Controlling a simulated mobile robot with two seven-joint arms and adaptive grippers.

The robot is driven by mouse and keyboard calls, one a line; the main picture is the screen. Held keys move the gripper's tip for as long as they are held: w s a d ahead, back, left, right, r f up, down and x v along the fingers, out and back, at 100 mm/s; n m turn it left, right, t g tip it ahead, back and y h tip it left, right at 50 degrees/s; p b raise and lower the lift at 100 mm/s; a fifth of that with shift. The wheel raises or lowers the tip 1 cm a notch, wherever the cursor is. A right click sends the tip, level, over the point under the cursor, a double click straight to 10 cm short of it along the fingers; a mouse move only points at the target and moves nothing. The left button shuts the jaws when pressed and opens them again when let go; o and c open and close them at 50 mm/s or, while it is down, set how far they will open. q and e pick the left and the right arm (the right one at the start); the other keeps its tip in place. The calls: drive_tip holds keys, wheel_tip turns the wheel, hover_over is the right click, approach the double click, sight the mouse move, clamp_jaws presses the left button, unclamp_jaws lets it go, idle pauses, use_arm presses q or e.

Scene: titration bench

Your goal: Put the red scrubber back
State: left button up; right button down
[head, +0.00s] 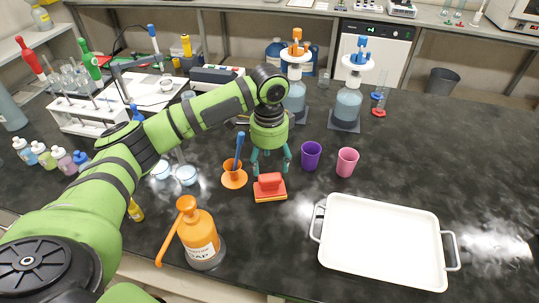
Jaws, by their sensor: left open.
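The red scrubber (269,187) has a red handle on an orange-red base and lies on the dark bench, left of the white tray. My left gripper (270,168) points down right behind the scrubber, with its teal fingers spread apart. The fingertips are close to the scrubber's handle; I cannot tell whether they touch it. Nothing is seen held in the gripper. My right gripper is not in view.
An orange holder (234,179) with a blue-handled brush stands just left of the scrubber. An orange soap bottle (200,240) is at the front. Purple (312,155) and pink (347,162) cups stand to the right. A white tray (382,243) lies front right. The right side of the bench is clear.

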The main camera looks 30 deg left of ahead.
sight(269, 179)
use_arm(q)
drive_tip(key=shift+r, duration=1.7)
